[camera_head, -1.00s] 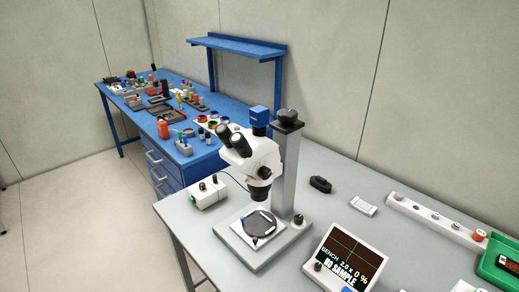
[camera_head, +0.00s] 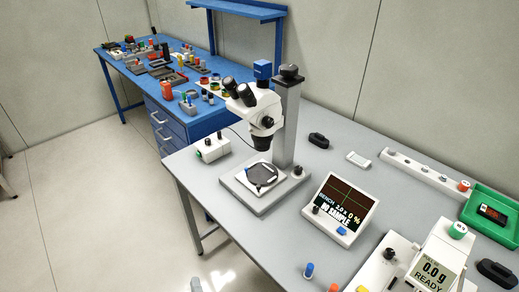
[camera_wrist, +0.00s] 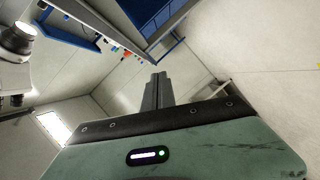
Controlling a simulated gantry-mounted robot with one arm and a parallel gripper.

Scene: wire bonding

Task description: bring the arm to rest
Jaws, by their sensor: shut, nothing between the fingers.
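My gripper (camera_wrist: 156,78) shows in the wrist view as two dark grey fingers side by side, shut with nothing between them. The fingers reach out past the dark edge of my green wrist housing, with the floor and walls behind. They touch nothing that I can see.
The grey bench (camera_head: 335,262) carries a microscope (camera_head: 258,112), a display (camera_head: 341,208), a scale (camera_head: 437,262) and a green tray (camera_head: 492,226). A blue workbench (camera_head: 130,80) with many small items stands behind.

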